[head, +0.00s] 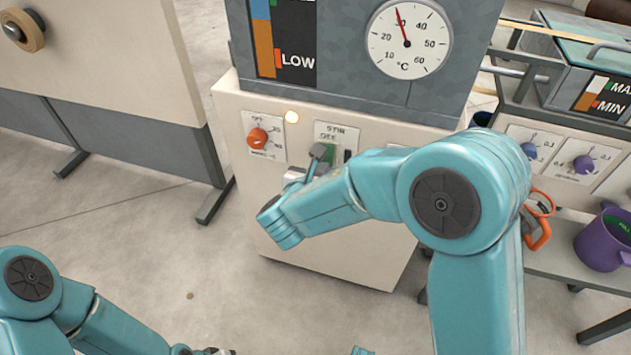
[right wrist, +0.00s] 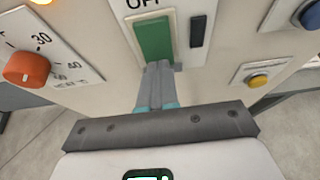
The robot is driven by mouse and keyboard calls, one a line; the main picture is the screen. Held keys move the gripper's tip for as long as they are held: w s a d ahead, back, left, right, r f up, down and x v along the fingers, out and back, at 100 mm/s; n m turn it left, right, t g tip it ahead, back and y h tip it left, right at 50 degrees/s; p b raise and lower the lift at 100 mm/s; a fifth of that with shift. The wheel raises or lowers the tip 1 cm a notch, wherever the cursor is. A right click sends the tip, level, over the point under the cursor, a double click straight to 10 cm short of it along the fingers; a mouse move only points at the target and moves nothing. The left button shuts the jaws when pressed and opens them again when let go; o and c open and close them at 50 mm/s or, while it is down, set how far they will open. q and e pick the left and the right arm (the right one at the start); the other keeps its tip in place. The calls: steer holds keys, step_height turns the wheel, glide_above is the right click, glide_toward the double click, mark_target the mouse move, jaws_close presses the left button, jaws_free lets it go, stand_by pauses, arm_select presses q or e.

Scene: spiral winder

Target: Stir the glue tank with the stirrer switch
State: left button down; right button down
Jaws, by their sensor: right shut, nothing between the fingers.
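The grey glue tank (head: 350,75) stands on a cream cabinet and carries a round thermometer (head: 408,40) and a level gauge with a LOW mark. The stirrer switch (head: 331,154) is a green rocker on a plate marked STIR and OFF on the cabinet front. It also shows in the right wrist view (right wrist: 155,40). My right gripper (head: 319,155) is shut and empty, its fingertips (right wrist: 158,68) at the rocker's lower end; I cannot tell whether they touch. My left gripper (head: 217,351) is barely in view at the bottom edge, its jaws cut off.
A yellow button (right wrist: 258,80) is at the right in the wrist view. A bench with a purple mug (head: 600,242) stands at right.

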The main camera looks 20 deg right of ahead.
arm_select(q)
steer(key=shift+f, duration=0.15)
arm_select(e)
steer(key=shift+w+d, duration=0.15)
steer(key=shift+w, duration=0.1)
stand_by(0.3)
arm_select(q)
steer(key=shift+r+p, duration=0.45)
steer(key=shift+r, duration=0.1)
arm_select(e)
steer(key=shift+r, duration=0.85)
